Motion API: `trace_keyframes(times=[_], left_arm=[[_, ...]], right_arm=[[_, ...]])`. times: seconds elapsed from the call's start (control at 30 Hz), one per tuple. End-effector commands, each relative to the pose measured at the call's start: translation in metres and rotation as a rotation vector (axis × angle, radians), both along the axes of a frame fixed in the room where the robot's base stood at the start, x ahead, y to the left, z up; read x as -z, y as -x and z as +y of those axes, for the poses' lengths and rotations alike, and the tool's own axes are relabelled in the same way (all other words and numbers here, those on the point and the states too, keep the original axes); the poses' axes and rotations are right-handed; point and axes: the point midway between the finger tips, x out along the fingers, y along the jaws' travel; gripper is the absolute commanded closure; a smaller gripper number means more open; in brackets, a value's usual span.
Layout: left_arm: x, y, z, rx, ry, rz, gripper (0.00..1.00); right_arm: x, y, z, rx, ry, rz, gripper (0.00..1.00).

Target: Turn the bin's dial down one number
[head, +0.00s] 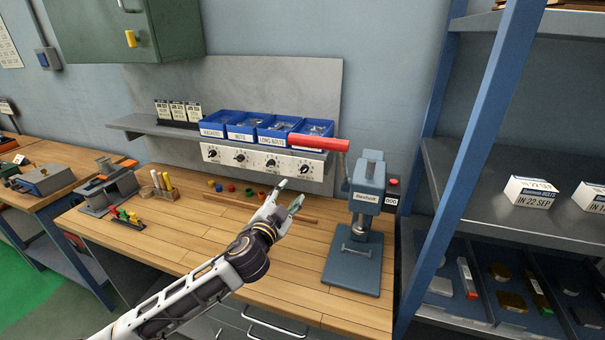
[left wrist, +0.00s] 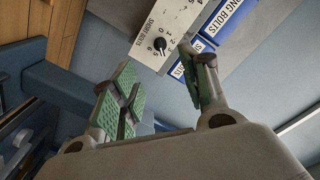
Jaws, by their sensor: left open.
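A pale panel (head: 255,161) with several black dials is fixed below the shelf of blue bins. The rightmost dial (head: 305,169) sits below the bin partly hidden by a red press handle. In the left wrist view a black dial (left wrist: 159,43) shows beside the printed words "SHORT BOLTS", with numbers around it; its exact setting is too small to read surely. My left gripper (head: 290,192) is open and empty, below and in front of the panel's right end. In the left wrist view its green-padded fingers (left wrist: 157,62) stand either side of the dial, apart from it. My right gripper is out of view.
A grey-blue press (head: 366,190) with a red handle (head: 318,142) stands close right of my left gripper. Small coloured pieces (head: 232,188) and a wooden strip lie on the bench (head: 190,235). A blue-framed rack (head: 480,150) stands at the right.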

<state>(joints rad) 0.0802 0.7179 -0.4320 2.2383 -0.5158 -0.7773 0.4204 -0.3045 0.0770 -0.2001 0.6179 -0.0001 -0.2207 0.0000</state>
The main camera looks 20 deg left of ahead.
Motion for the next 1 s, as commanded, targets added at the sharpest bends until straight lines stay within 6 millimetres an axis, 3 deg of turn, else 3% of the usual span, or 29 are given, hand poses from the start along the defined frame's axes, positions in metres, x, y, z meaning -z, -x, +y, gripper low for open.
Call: trace_keyframes(times=[0.27, 1.0], left_arm=[[-0.001, -0.013, 0.0, -0.001, 0.0, -0.001, 0.55], [-0.001, -0.072, -0.002, -0.001, 0.0, -0.001, 0.55]], right_arm=[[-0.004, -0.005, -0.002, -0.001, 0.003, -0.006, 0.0], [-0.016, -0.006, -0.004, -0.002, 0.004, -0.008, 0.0]])
